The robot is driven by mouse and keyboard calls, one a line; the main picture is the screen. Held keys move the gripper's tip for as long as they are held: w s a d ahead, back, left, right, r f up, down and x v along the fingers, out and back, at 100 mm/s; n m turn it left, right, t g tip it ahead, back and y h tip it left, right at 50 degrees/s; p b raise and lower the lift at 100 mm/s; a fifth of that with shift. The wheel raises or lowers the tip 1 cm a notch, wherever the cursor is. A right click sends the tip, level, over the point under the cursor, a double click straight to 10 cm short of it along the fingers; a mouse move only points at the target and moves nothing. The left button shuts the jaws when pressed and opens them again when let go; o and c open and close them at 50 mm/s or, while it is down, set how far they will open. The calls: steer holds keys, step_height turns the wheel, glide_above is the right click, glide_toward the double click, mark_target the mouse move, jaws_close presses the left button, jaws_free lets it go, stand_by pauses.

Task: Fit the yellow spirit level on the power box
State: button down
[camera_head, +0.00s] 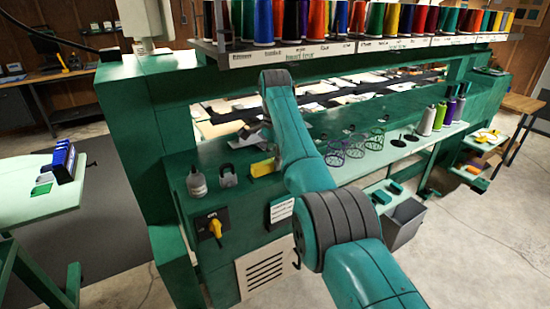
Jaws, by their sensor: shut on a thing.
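The yellow spirit level (263,168) shows as a short yellow block at the green machine's ledge, left of my arm. My gripper (268,151) is mostly hidden behind my arm; it is shut on the level. Whether the level touches the ledge is too small to tell. What looks like the power box (209,222) is the dark panel on the machine's green front, marked ON, with a yellow rotary switch (215,228). It is below and left of the level.
A grey bottle (197,184) and a padlock-shaped grey item (228,177) stand on the ledge left of the level. Wire baskets (355,149) and thread cones (440,115) are to the right. A rack of coloured cones (330,20) hangs above. A grey bin (405,222) is low right.

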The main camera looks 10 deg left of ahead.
steer(key=shift+f, duration=0.3)
stand_by(0.5)
steer(key=c, duration=0.8)
jaws_free()
steer(key=shift+c, duration=0.2)
steer(key=shift+r, duration=0.1)
